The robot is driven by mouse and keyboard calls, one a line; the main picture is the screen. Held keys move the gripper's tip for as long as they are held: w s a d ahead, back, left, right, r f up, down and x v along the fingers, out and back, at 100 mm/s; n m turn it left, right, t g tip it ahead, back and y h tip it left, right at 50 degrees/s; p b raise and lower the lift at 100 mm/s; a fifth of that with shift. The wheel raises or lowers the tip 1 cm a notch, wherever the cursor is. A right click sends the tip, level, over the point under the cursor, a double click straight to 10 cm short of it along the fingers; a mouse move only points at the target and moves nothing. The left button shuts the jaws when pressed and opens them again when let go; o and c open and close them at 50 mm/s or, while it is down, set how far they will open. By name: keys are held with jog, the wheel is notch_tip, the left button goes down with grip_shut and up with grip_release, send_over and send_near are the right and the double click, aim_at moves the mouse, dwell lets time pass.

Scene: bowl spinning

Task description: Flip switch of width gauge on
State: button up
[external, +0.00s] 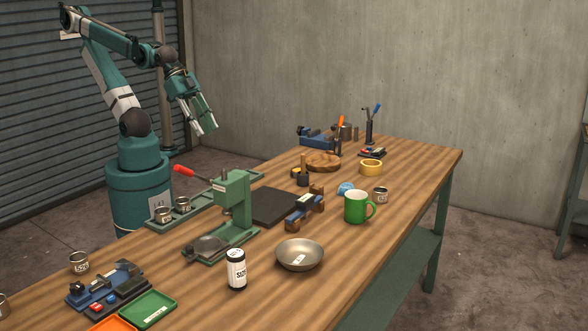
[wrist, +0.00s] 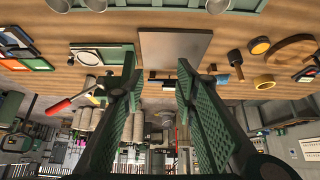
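No label that I can read says which device is the width gauge. A blue and black device (external: 108,286) with red and blue parts sits at the table's near left. A blue device with brown ends (external: 305,208) lies mid-table beside the dark flat plate. Another blue device (external: 318,138) stands at the far end. Switch positions are too small to tell. My gripper (external: 205,132) hangs in the air behind the table's far-left edge, touching nothing. In the wrist view my gripper (wrist: 157,62) has its two fingers wide apart with nothing between them.
A green press (external: 235,205) with a red handle stands mid-table. Around it are a dark plate (external: 275,206), a metal bowl (external: 299,256), a green mug (external: 357,207) and a black-and-white can (external: 236,268). A wooden disc (external: 323,163) lies farther back. The right table edge is mostly clear.

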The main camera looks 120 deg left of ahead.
jog(key=shift+r, duration=0.1)
jog(key=shift+r, duration=2.4)
jog(key=w+d+r+n+g+p, duration=0.1)
jog(key=w+d+r+n, duration=0.15)
jog(key=w+d, duration=0.35)
jog(key=w+d+r+n+g+h+p, duration=0.1)
jog(key=w+d+r+n, duration=0.1)
jog(key=w+d+r, duration=0.4)
jog(key=w+d+r+n+g+p, duration=0.1)
jog(key=w+d+n, duration=0.25)
jog(key=d, duration=0.45)
jog(key=w+d+f+n+g+p, duration=0.1)
jog(key=w+d+n, duration=0.25)
jog(key=d, duration=0.85)
jog(key=w+d+f+n+p, duration=0.15)
jog(key=w+d, duration=0.25)
jog(key=d, duration=0.8)
jog(key=s+d+f+n+g+y+p, duration=0.1)
jog(key=d+f+n, duration=0.25)
jog(key=d, duration=0.75)
jog(key=s+d+f+n+p, duration=0.15)
jog(key=d+f, duration=0.25)
jog(key=d, duration=0.8)
notch_tip(320, 180, down, 20)
jog(key=shift+a, duration=0.3)
